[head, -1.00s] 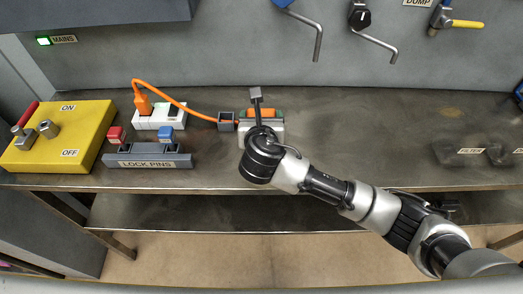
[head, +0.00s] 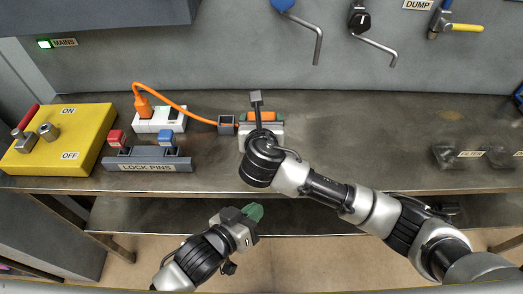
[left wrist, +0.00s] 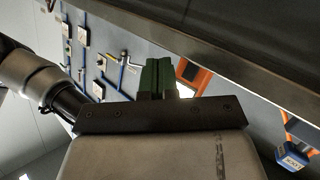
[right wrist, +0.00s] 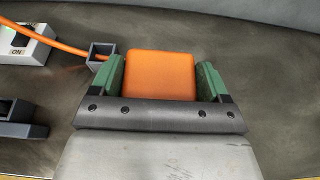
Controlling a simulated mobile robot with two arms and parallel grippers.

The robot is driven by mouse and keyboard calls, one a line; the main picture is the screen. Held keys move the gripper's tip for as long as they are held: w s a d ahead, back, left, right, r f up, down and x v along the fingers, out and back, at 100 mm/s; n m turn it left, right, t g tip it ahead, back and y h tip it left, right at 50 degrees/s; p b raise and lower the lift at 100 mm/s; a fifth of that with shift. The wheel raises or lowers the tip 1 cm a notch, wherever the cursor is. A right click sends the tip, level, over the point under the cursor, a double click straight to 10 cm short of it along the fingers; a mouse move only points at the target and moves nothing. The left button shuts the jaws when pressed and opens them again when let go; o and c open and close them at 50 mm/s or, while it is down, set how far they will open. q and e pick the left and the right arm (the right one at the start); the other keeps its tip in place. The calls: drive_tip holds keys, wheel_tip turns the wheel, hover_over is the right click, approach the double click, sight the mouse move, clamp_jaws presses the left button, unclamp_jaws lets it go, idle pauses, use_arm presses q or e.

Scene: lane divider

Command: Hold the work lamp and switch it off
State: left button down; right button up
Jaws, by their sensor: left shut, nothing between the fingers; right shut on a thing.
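An orange block (head: 262,117) on the bench, with an orange cord (head: 185,105) leading to its left side, looks like the work lamp. It also shows in the right wrist view (right wrist: 160,75). My right gripper (right wrist: 160,66) is shut on it, one green finger on each side. In the head view my right wrist partly covers the lamp. My left gripper (head: 254,212) is shut and empty, in front of the bench's front edge. Its green fingers are together in the left wrist view (left wrist: 158,75). No lamp switch can be made out on the orange block.
The cord's plug (head: 143,105) sits in a white socket box (head: 160,125) marked ON. A grey cord holder (head: 226,124) stands left of the lamp. A lock-pin rack (head: 148,165) and a yellow ON/OFF box (head: 60,140) are further left.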

use_arm(q)
drive_tip(key=shift+w+d+r+t+h, duration=0.3)
drive_tip(key=shift+w+d+r+h, duration=0.1)
drive_tip(key=shift+w+d+r, duration=0.45)
drive_tip(key=shift+a, duration=0.15)
drive_tip(key=shift+w+r, duration=0.2)
drive_tip(key=shift+w, duration=1.2)
drive_tip(key=shift+w+r, duration=0.2)
drive_tip(key=shift+w, duration=1.25)
drive_tip(key=shift+w+r, duration=0.2)
drive_tip(key=shift+w, duration=1.2)
drive_tip(key=shift+w, duration=0.2)
drive_tip(key=shift+w, duration=0.2)
drive_tip(key=shift+w, duration=0.3)
drive_tip(key=shift+s, duration=0.1)
drive_tip(key=shift+s, duration=0.65)
